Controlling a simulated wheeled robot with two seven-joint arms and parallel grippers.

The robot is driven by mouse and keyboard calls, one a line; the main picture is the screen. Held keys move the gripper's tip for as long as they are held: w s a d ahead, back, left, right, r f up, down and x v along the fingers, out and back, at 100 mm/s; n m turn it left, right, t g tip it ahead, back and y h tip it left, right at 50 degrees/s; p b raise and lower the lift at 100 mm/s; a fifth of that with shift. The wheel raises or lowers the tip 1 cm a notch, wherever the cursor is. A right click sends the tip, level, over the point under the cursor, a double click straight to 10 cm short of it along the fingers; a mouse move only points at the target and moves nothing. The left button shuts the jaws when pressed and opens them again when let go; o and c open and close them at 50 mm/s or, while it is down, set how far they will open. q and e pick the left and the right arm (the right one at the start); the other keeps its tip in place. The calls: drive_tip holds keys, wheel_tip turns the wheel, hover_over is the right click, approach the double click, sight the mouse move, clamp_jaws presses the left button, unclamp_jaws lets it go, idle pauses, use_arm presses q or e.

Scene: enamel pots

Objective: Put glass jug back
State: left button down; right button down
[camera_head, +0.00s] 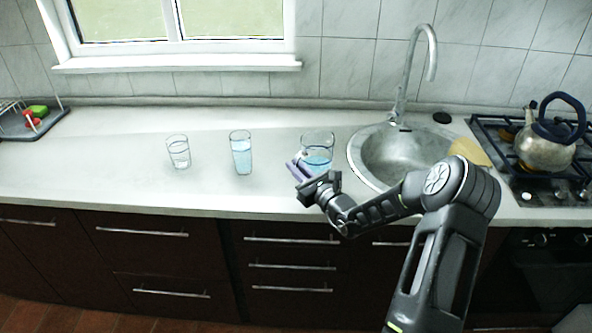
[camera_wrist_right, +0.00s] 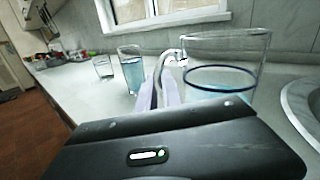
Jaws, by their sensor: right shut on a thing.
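The glass jug (camera_head: 317,143) has blue liquid in its lower part and stands upright at the counter, just left of the sink. I cannot tell whether its base touches the counter. In the right wrist view the jug (camera_wrist_right: 225,60) fills the upper right, with its handle on the left side. My right gripper (camera_head: 298,171) is at the jug's near left side. In the right wrist view its pale fingers (camera_wrist_right: 161,85) are shut on the handle, which they partly hide. My left gripper is not in view.
A tall glass (camera_head: 241,155) of blue liquid and a shorter glass (camera_head: 178,152) stand left of the jug on the counter (camera_head: 90,170). The sink (camera_head: 375,160) and tap (camera_head: 402,85) are to the right. A kettle (camera_head: 545,145) sits on the stove.

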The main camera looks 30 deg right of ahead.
drive_tip(key=shift+f, duration=0.45)
drive_tip(key=c, duration=2)
unclamp_jaws()
drive_tip(key=shift+f, duration=0.25)
drive_tip(key=o, duration=0.5)
drive_tip(key=shift+s+r, duration=0.1)
drive_tip(key=shift+r, duration=0.05)
drive_tip(key=s+b, duration=0.2)
drive_tip(key=s, duration=1)
